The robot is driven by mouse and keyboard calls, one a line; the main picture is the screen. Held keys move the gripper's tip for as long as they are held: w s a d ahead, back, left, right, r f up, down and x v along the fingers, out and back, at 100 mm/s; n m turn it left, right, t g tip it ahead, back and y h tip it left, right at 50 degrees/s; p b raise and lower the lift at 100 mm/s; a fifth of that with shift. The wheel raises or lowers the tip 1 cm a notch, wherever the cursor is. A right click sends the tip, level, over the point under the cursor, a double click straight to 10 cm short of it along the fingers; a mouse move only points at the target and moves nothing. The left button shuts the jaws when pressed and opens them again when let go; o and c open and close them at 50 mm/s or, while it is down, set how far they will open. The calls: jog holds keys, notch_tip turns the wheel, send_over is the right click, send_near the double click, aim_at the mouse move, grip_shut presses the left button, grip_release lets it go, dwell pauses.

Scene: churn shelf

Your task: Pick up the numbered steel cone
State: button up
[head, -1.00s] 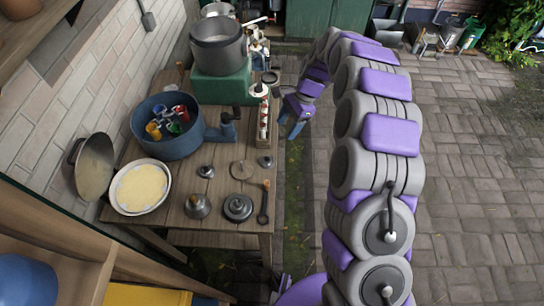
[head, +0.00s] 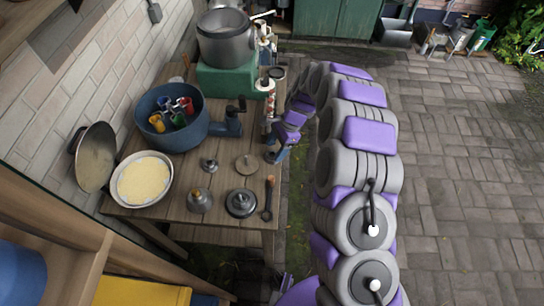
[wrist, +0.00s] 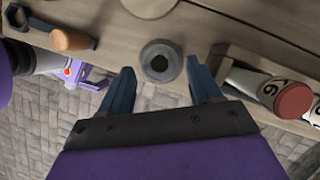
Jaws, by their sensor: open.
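A small grey steel cone (wrist: 160,54) with a dark round top stands near the table's edge in the wrist view. No number on it is readable. My gripper (wrist: 160,72) is open, its two blue fingers apart on either side of the cone's near side, with no visible grip on it. In the head view my gripper (head: 276,156) is at the table's right edge and hides that spot. Other steel pieces stand on the table in the head view: a small one (head: 209,165), a taller cone (head: 199,201) and a wide one (head: 240,204).
A white cylinder with a red cap and black numerals (wrist: 278,95) lies right of my fingers in the wrist view. A wood-handled tool (wrist: 70,40) is at left. A wooden disc (head: 246,164), a blue pot (head: 170,130) and a cream-filled bowl (head: 142,180) share the table.

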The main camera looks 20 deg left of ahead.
jog(key=x, duration=0.2)
jog(key=shift+s+a+f, duration=0.1)
jog(key=shift+f, duration=0.2)
jog(key=shift+c, duration=0.3)
jog(key=c, duration=0.6)
jog(key=shift+r, duration=0.1)
jog(key=shift+r, duration=0.5)
jog(key=c, duration=0.5)
notch_tip(320, 180, up, 9)
jog(key=shift+r+p, duration=0.1)
jog(key=shift+p, duration=0.8)
grip_shut()
